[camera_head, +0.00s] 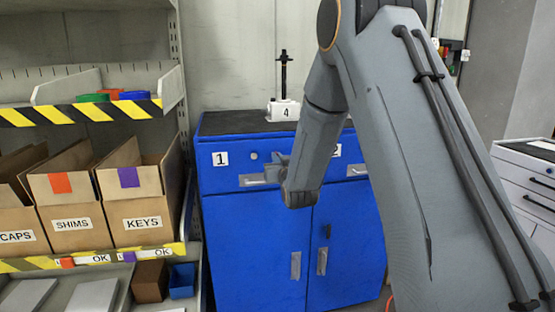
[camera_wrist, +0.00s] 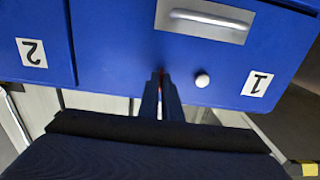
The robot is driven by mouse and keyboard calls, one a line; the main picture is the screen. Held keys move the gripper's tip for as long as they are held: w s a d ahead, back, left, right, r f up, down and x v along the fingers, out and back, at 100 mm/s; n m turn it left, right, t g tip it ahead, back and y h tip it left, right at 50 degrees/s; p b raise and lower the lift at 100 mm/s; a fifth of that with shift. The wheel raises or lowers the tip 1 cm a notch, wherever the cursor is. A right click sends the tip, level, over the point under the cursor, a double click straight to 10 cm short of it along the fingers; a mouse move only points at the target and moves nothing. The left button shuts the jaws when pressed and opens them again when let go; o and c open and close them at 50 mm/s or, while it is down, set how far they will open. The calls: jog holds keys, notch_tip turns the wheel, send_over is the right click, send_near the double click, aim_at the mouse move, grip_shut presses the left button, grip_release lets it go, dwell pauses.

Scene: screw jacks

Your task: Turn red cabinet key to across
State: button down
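The blue cabinet (camera_head: 255,235) stands ahead, with drawers marked 1 and 2 at its top. My gripper (camera_head: 275,165) is at its front, near the right end of drawer 1; the arm partly hides it in the head view. In the wrist view, where the cabinet appears upside down, my gripper's two fingers (camera_wrist: 162,85) are close together, pointing at the blue front. A small red piece, seemingly the red key (camera_wrist: 160,75), shows in the narrow gap between the fingertips. Most of it is hidden, so its angle cannot be told.
A white round knob (camera_wrist: 202,80) and the drawer handle (camera_wrist: 205,20) are close to the fingers. A white block marked 4 (camera_head: 284,110) stands on the cabinet top. A shelf with cardboard boxes (camera_head: 137,205) is at the left, a white drawer unit (camera_head: 525,180) at the right.

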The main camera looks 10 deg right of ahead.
dwell(0.3)
jog(key=shift+d+f+m+b, duration=0.1)
jog(key=shift+m+b, duration=0.85)
jog(key=shift+m, duration=3.5)
jog(key=shift+d+f+m+b, duration=0.1)
jog(key=shift+m+b, duration=0.85)
jog(key=shift+m, duration=3.5)
jog(key=c, duration=2)
grip_release()
